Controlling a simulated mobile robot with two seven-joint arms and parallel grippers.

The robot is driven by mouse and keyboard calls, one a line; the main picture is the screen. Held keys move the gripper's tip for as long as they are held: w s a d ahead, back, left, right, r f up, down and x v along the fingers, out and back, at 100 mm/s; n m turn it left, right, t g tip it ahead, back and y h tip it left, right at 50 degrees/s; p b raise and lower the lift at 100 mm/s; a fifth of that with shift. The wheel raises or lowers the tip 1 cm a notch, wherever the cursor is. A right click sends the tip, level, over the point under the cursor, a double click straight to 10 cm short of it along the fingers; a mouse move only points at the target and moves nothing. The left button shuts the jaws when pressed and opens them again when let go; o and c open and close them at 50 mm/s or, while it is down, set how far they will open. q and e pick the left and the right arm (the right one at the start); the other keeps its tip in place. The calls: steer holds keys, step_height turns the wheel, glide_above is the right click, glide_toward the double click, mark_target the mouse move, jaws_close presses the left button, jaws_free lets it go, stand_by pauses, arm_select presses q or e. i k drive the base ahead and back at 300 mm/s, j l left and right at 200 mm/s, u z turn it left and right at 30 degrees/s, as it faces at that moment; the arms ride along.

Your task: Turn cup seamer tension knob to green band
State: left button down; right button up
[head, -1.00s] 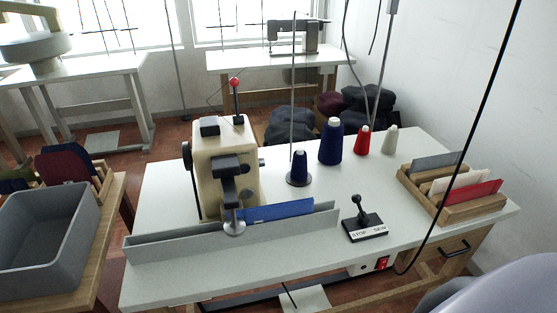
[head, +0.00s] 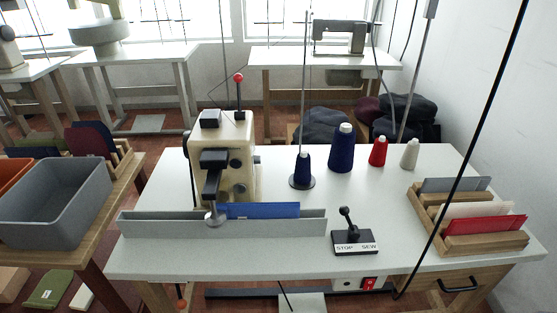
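The cream sewing machine (head: 237,140) stands on the left half of the white table (head: 380,205), with a dark arm and a round metal disc (head: 214,219) at its front. A small dark round part (head: 235,163) shows on the machine's face; I cannot tell whether it is the tension knob. No green band can be made out at this size. Neither of my grippers is in view.
A grey fence (head: 150,225) with a blue piece (head: 258,210) runs before the machine. A stop/sew lever (head: 352,240), thread cones (head: 341,150) and a wooden rack (head: 485,242) stand to the right. A grey bin (head: 55,205) is at left. A black cable (head: 470,135) hangs in front.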

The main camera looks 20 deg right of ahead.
mark_target(256, 158)
steer(key=k+l, duration=0.1)
steer(key=l, duration=0.65)
steer(key=k+l+z, duration=0.2)
steer(key=l+z, duration=0.3)
steer(key=l, duration=0.35)
steer(key=l+z, duration=0.45)
steer(key=l, duration=0.45)
steer(key=k, duration=0.05)
